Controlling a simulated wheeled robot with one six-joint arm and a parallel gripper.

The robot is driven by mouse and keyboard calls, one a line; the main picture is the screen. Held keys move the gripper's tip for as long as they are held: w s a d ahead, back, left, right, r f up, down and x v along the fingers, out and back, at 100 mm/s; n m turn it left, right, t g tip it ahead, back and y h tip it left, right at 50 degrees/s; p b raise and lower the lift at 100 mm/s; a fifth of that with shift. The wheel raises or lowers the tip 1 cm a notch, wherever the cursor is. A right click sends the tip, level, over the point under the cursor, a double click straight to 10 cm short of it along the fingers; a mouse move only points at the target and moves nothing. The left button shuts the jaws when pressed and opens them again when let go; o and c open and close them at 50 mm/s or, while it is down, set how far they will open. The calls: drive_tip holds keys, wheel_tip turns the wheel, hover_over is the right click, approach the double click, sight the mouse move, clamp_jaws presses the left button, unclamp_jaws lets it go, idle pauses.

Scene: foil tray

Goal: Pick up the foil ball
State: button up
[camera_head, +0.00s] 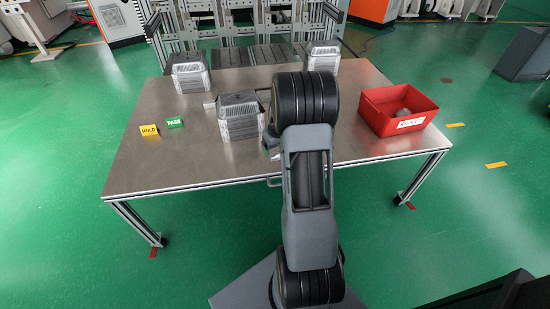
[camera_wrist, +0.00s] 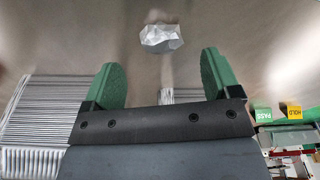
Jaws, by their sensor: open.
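The foil ball (camera_wrist: 161,38) is a crumpled, faceted silver lump. It lies on the bare metal table top in the upper middle of the wrist view. My gripper (camera_wrist: 162,72) has its two green fingers spread wide with nothing between them. The ball is beyond the fingertips, roughly centred between them and apart from both. In the head view my arm hides the gripper, and I cannot make out the ball on the table.
Ribbed metal stacks stand on the table (camera_head: 150,166): one at back left (camera_head: 190,72), one at back right (camera_head: 322,57), one (camera_head: 238,120) beside my arm. A red bin (camera_head: 397,108) with greyish contents is right. Yellow HOLD (camera_head: 150,131) and green PASS (camera_head: 175,123) blocks are left.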

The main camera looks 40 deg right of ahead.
sight(275, 154)
drive_tip(key=f, duration=0.1)
drive_tip(key=f+b, duration=0.1)
drive_tip(key=f, duration=0.3)
drive_tip(key=shift+w+b, duration=0.3)
drive_tip(key=shift+w, duration=0.1)
drive_tip(key=shift+c, duration=0.2)
drive_tip(key=c, duration=1)
drive_tip(key=shift+o, duration=0.2)
drive_tip(key=shift+r, duration=0.1)
drive_tip(key=shift+r, duration=0.4)
wheel_tip(275, 154, up, 2)
drive_tip(key=shift+r+p, duration=0.15)
drive_tip(key=shift+p, duration=0.35)
drive_tip(key=s+d+r+p, duration=0.1)
drive_tip(key=s+d+r, duration=0.1)
drive_tip(key=s+r, duration=0.3)
drive_tip(key=s+d+r+p, duration=0.2)
drive_tip(key=s+r, duration=0.2)
drive_tip(key=s, duration=0.4)
drive_tip(key=shift+d+r, duration=0.3)
drive_tip(key=shift+r, duration=0.1)
